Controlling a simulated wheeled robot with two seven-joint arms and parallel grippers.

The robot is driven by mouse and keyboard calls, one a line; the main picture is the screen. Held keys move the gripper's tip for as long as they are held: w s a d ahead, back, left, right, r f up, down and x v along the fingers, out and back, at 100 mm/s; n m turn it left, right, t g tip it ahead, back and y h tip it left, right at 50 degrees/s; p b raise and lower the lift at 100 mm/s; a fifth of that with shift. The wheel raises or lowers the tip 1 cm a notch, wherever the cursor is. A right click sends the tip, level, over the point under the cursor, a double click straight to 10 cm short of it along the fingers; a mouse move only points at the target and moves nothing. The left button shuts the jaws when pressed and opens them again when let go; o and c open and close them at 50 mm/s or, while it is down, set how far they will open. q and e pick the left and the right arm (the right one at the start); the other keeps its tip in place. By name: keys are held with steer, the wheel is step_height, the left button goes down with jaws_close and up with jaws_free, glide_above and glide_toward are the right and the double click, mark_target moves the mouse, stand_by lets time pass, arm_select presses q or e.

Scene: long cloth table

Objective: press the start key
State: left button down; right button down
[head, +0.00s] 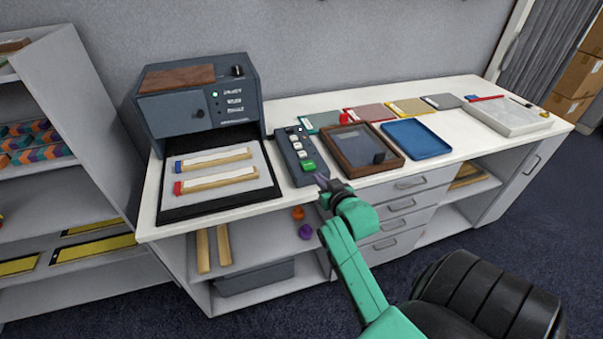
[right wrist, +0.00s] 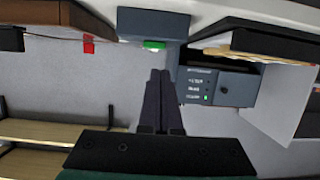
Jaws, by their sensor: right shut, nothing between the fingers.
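The start key appears to be the green key (head: 309,165) at the front end of a small dark keypad box (head: 292,147), which also carries several pale keys. My right gripper (head: 322,179) is shut and empty, its fingertips just in front of and below the green key in the head view. In the right wrist view the closed fingers (right wrist: 161,78) point toward the keypad box (right wrist: 153,22), with the green key (right wrist: 155,44) on its near edge. A gap shows between the tips and the key there. My left gripper is not in view.
Left of the keypad stands a grey machine (head: 198,98) with a lit green light and a pulled-out tray (head: 169,214) holding two wooden strips. Right of it are a brown framed tray (head: 394,164) and a blue tray (head: 443,153). Drawers and shelves lie below the tabletop.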

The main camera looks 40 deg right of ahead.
steer(key=shift+t+h, duration=0.3)
steer(key=shift+t, duration=0.1)
steer(key=r, duration=0.2)
steer(key=d+r, duration=0.1)
steer(key=r, duration=0.1)
steer(key=shift+s, duration=0.35)
steer(key=p, duration=0.2)
glide_above(311, 173)
step_height(311, 173, down, 2)
steer(key=shift+d+f, duration=0.1)
step_height(311, 173, down, 4)
steer(key=shift+w+r, duration=0.1)
steer(key=shift+r, duration=0.05)
steer(key=shift+f, duration=0.25)
